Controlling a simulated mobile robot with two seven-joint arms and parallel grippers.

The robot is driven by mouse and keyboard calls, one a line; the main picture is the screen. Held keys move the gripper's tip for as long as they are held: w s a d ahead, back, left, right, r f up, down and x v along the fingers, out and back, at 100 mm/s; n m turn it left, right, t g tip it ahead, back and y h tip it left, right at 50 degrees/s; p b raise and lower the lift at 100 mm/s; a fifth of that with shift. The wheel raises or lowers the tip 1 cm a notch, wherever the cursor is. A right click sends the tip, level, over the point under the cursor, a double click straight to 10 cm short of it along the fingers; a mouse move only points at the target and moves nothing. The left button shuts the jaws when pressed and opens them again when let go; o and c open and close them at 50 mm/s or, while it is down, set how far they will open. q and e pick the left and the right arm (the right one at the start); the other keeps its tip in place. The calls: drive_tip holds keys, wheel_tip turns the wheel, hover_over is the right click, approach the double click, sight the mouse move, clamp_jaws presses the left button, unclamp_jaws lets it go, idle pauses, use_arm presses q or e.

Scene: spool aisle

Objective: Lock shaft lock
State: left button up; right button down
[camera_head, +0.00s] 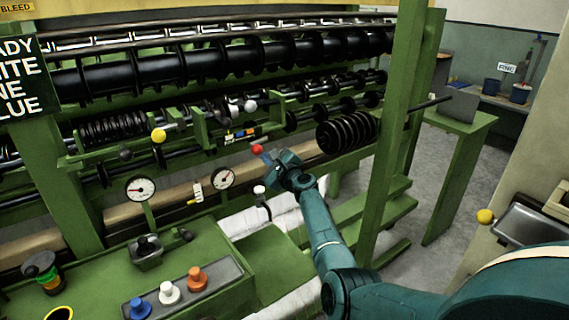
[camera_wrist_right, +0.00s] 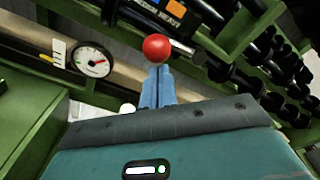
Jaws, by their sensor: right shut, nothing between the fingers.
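A red ball knob (camera_head: 257,149) stands out in front of the green machine, below the middle of the shaft rows. It also shows in the wrist view (camera_wrist_right: 156,47), just beyond my fingertips. I cannot tell if it belongs to the shaft lock; no part is clearly labelled as that. My right gripper (camera_head: 268,157) reaches up to the knob from below right. Its blue fingers (camera_wrist_right: 158,75) are shut together with nothing between them. The fingertips are at or very close to the knob; I cannot tell if they touch. My left gripper is out of view.
A yellow knob (camera_head: 158,136), a white knob (camera_head: 250,106) and a black knob (camera_head: 125,153) sit on nearby levers. A dial gauge (camera_head: 223,178) is left of my gripper. Black discs (camera_head: 347,133) hang on a shaft to the right, beside a green post (camera_head: 394,120).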

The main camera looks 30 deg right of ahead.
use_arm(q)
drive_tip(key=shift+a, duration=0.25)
use_arm(e)
drive_tip(key=shift+a+r, duration=0.2)
drive_tip(key=shift+r, duration=0.1)
